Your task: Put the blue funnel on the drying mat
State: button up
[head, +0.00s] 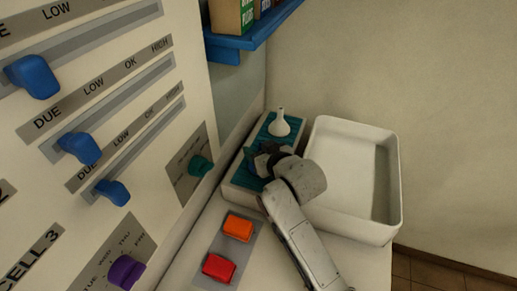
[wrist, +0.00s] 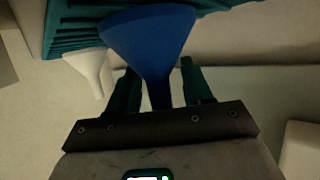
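The teal ribbed drying mat (head: 262,133) lies on a pale block beside the wall panel; it also fills the top of the wrist view (wrist: 70,28). The blue funnel (wrist: 150,42) is in the wrist view, wide mouth against or very close to the mat, stem pointing back toward my gripper. My gripper (wrist: 160,88) has its two fingers either side of the stem, with a gap showing on each side. In the head view my gripper (head: 264,162) is low over the mat's near part, and the blue funnel is hidden there.
A white funnel (head: 280,125) stands mouth down on the mat's far part, also in the wrist view (wrist: 86,70). A white basin (head: 392,190) stands right of the mat. A blue shelf (head: 255,36) hangs above.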

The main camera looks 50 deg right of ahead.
jog(key=shift+r, duration=0.15)
jog(key=b+v, duration=0.1)
jog(key=v, duration=1.1)
